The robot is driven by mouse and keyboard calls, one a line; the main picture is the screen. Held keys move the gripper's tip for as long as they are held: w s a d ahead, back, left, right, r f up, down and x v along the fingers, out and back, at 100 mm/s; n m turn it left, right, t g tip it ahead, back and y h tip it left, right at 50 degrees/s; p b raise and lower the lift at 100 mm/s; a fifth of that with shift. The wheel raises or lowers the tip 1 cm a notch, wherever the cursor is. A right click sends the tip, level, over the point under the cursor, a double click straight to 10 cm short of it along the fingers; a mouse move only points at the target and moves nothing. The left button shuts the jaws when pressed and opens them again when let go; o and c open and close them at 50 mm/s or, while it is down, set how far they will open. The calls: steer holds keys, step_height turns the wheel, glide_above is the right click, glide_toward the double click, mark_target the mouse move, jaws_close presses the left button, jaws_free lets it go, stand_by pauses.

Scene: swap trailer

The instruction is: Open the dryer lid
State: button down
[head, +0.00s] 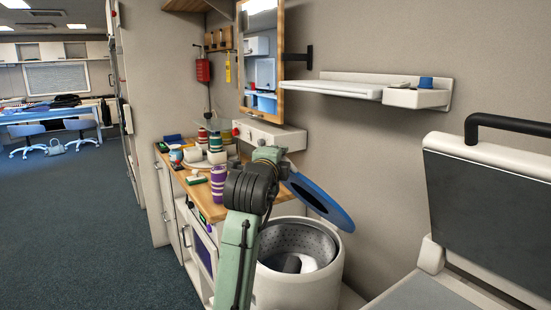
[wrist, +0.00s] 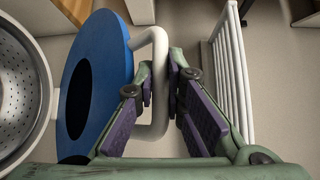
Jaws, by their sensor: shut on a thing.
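The dryer lid (head: 340,217) is a blue disc with a dark centre. In the head view it stands tilted up at the back of the white round dryer (head: 326,284), and the perforated metal drum is open to view. The lid (wrist: 111,62) also fills the left part of the wrist view, with its white bar handle (wrist: 158,40) sticking out to the right. My gripper (wrist: 161,88) has its purple-padded fingers shut around the upright bar of this handle. In the head view my arm hides the fingers and the handle.
Dark and white items lie inside the drum (head: 318,246). A wooden counter (head: 238,208) with cups and spools stands left of the dryer. A white shelf (head: 345,88) hangs above, and a seat (head: 490,215) is at the right. Open floor lies left.

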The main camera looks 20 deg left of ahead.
steer(key=c, duration=1.7)
jaws_free()
steer(key=shift+o, duration=0.2)
steer(key=s+d, duration=0.1)
steer(key=s, duration=1.1)
steer(key=shift+d+r, duration=0.2)
steer(key=shift+r, duration=0.05)
steer(key=shift+c, duration=0.5)
